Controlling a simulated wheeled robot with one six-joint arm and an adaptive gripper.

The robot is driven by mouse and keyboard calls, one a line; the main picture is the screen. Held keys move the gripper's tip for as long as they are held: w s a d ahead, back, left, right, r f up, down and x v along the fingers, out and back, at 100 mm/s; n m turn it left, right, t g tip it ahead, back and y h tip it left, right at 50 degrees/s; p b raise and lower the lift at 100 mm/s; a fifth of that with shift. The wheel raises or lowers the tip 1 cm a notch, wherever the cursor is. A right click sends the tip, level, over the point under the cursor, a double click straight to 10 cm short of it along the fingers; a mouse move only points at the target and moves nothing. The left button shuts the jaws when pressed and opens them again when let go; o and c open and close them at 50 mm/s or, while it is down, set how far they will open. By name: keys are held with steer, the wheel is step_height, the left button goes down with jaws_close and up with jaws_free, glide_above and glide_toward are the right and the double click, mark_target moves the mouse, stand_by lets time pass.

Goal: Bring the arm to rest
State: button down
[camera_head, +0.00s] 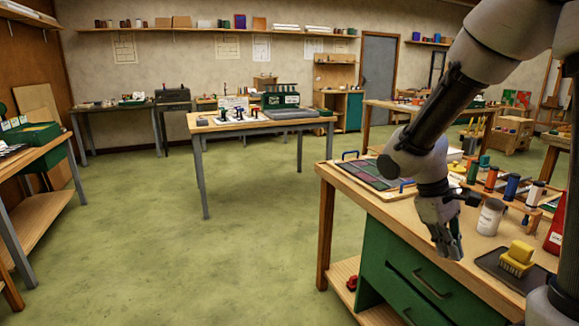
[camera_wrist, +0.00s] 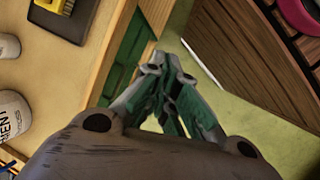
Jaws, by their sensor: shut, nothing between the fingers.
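My gripper (camera_head: 449,246) hangs from my arm at the front edge of the wooden bench on the right in the head view, with its fingers pointing down. It is shut and empty. In the wrist view my gripper (camera_wrist: 165,75) shows its fingers drawn together, beside the green bench front and above the floor. The leaded panel (camera_head: 376,175) lies on the bench top in a frame with blue handles, left of my arm. My arm hides part of the bench behind it.
On the bench stand a white jar (camera_head: 490,217), a yellow brush (camera_head: 517,258) on a dark tray (camera_head: 492,262), and several upright rollers or bottles (camera_head: 511,187). The green drawers (camera_head: 420,285) are below. Open green floor (camera_head: 262,240) lies to the left. Another table (camera_head: 255,122) stands further back.

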steer(key=s+r+m+t+y, duration=0.4)
steer(key=s+r+m+t, duration=0.2)
steer(key=s+r, duration=0.5)
step_height(320, 180, up, 3)
steer(key=shift+s+d+f+t, duration=0.1)
steer(key=shift+s+d+t, duration=0.2)
steer(key=shift+d, duration=0.05)
